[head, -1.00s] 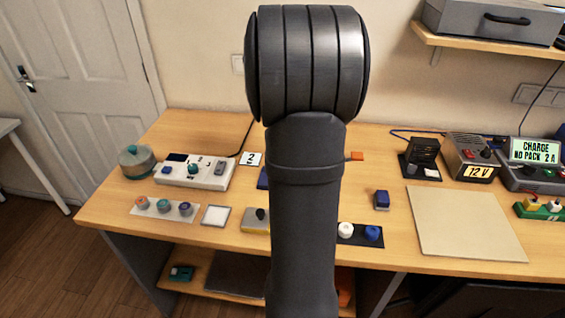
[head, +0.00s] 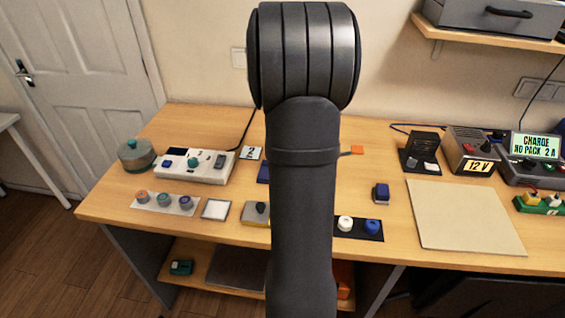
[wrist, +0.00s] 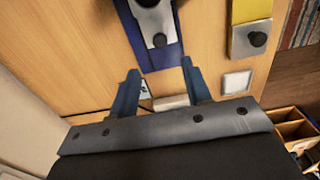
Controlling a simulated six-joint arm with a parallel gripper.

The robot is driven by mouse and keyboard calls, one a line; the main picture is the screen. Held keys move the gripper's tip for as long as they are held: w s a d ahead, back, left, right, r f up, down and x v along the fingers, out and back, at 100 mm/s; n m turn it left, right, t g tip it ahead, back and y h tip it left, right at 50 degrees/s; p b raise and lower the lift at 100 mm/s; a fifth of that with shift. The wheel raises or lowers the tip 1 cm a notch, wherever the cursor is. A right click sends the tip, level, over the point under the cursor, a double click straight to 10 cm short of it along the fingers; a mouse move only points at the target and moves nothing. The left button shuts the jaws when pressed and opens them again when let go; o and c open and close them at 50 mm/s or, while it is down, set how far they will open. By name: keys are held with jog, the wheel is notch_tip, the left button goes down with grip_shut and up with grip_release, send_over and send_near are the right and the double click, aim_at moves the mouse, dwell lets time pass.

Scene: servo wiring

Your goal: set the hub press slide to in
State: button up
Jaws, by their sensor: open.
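A blue-based fixture (wrist: 164,55) with a grey metal slide part and a black knob (wrist: 160,40) lies at the top of the wrist view. It looks like the hub press, but its far end is cut off. In the head view only a blue edge (head: 263,173) shows beside my arm, which hides the rest. My gripper (wrist: 160,66) is open and empty, its two blue-grey fingers spread to either side of the fixture's near end. I cannot tell its height above the table. The gripper is hidden behind my arm in the head view.
A yellow-and-grey block with a black knob (head: 262,208) and a white square pad (head: 215,209) stand near the front. A white control box (head: 208,172) is left. A dark plate with white and blue knobs (head: 372,234) and a blue block (head: 381,193) are right of my arm.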

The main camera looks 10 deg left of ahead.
notch_tip(320, 180, down, 10)
jog(key=shift+r, duration=0.15)
jog(key=shift+c, duration=0.4)
